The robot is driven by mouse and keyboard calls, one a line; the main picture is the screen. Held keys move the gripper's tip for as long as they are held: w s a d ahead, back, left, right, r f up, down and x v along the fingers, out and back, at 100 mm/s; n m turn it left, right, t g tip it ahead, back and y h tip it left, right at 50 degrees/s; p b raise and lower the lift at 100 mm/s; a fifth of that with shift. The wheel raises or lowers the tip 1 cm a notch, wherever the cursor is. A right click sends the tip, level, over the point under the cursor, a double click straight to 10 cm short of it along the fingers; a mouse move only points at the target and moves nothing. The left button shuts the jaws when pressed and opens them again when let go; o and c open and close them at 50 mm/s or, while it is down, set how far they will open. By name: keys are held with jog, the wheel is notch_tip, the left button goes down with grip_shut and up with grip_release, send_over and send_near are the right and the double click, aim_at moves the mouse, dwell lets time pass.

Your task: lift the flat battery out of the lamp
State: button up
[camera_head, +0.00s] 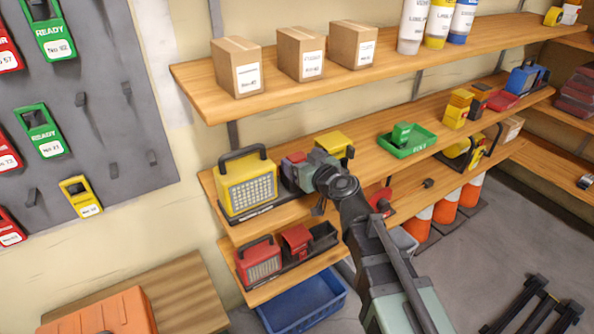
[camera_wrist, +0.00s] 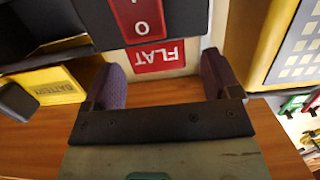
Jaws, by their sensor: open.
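A yellow lamp (camera_head: 247,186) with a black handle stands at the left end of the middle shelf; part of it also shows at the right of the wrist view (camera_wrist: 290,35). My gripper (camera_head: 297,172) is right beside the lamp, on its right side. In the wrist view its two purple-padded fingers (camera_wrist: 162,66) are apart. A dark part with a red O switch (camera_wrist: 140,18) lies above that label. Contact between fingers and battery cannot be told.
A yellow box marked BATTERY (camera_wrist: 50,84) is left in the wrist view. A green tray (camera_head: 407,141) stands right of my gripper. Several cardboard boxes (camera_head: 300,53) stand on the shelf above. A red lamp (camera_head: 258,262) is on the shelf below, over a blue bin (camera_head: 302,303).

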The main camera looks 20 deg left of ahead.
jog(key=x, duration=0.3)
jog(key=shift+d, duration=0.1)
jog(key=c, duration=1.2)
jog(key=shift+r, duration=0.15)
